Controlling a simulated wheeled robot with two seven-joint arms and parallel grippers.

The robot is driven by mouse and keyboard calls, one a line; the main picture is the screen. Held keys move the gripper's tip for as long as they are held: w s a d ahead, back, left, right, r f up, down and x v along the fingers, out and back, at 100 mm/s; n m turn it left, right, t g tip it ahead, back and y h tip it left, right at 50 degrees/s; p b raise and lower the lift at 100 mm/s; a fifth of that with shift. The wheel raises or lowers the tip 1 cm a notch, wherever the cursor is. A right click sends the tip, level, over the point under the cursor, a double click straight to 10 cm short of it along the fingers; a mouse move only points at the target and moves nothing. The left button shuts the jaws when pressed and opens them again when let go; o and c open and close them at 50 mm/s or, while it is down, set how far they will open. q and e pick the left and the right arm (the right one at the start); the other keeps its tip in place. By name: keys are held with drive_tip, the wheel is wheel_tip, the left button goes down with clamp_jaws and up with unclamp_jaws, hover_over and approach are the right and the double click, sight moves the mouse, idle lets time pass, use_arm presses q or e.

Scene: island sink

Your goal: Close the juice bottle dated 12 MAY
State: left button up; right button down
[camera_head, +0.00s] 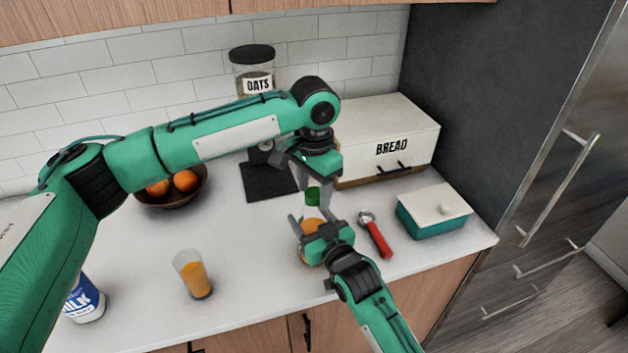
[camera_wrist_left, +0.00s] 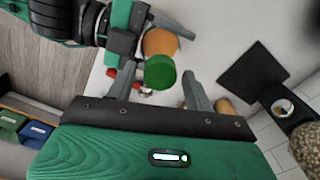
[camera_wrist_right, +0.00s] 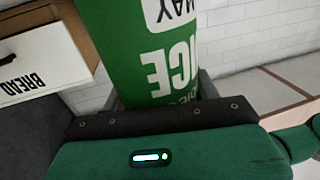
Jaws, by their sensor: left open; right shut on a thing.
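The juice bottle (camera_head: 312,226) is clear with orange juice and stands upright near the counter's front. In the right wrist view its green label (camera_wrist_right: 150,50) shows "MAY" and "ICE"; the day number is out of sight. My right gripper (camera_head: 311,217) is shut on the bottle, below its neck. A green cap (camera_head: 313,195) is at the bottle's top; I cannot tell how tightly it sits. My left gripper (camera_head: 314,186) is above, pointing down, open, its fingers on either side of the cap. The cap also shows between them in the left wrist view (camera_wrist_left: 160,72).
A red-handled tool (camera_head: 377,238) and a teal box with white lid (camera_head: 432,215) lie right of the bottle. A bread box (camera_head: 385,135) stands behind. A glass of juice (camera_head: 195,278), a milk bottle (camera_head: 88,300) and a fruit bowl (camera_head: 172,195) are on the left.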

use_arm(q)
drive_tip(key=c, duration=1)
drive_tip(key=o, duration=1.2)
drive_tip(key=shift+c, duration=0.2)
wheel_tip(320, 180, up, 12)
